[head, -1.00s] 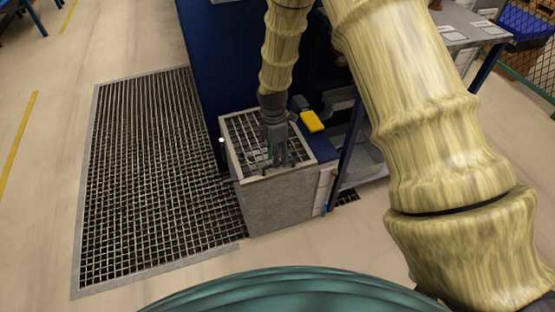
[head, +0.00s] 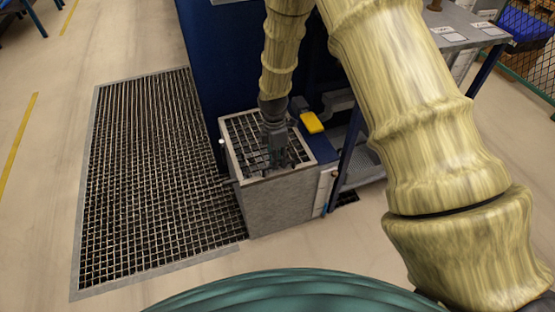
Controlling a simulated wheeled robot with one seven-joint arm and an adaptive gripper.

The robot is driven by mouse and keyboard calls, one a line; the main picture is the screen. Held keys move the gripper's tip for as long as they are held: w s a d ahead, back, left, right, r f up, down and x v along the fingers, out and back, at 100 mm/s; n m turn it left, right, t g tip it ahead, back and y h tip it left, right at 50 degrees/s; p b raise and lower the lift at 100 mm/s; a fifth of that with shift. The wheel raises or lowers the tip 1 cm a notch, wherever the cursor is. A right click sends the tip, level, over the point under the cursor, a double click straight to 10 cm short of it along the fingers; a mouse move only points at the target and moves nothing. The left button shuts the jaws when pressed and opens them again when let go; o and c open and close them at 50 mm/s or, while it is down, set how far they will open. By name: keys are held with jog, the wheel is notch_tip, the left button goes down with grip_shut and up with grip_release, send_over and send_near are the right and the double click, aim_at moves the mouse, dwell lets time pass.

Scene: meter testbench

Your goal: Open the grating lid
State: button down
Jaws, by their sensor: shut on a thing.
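The grating lid (head: 246,131) is a dark metal grid on top of a grey box-shaped tank (head: 283,204) beside the blue bench. It lies flat within the tank's pale rim, as far as I can tell. My gripper (head: 279,164) points down onto the front right part of the lid. Its fingers are shut on the grating lid, near the front rim. The fingertips are small and partly lost among the dark bars, so the exact bar held is hidden.
A large floor grating (head: 155,180) lies left of the tank. A blue cabinet wall (head: 225,60) rises behind it. A yellow block (head: 312,122) sits just right of the lid. A blue bench leg (head: 344,165) stands close on the right. Open floor lies in front.

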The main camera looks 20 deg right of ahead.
jog(key=w+r+p, duration=0.4)
jog(key=r+p, duration=0.1)
jog(key=r, duration=0.3)
jog(key=w+r+p, duration=0.4)
jog(key=r+p, duration=0.2)
jog(key=r, duration=0.2)
jog(key=shift+a+r, duration=0.2)
jog(key=shift+r, duration=0.05)
jog(key=c, duration=1.6)
grip_release()
jog(key=shift+w+f, duration=0.1)
jog(key=shift+f, duration=0.05)
jog(key=shift+o, duration=0.6)
jog(key=shift+w+f, duration=0.2)
jog(key=shift+s+r, duration=0.1)
jog(key=shift+s, duration=0.05)
jog(key=shift+s+d, duration=0.1)
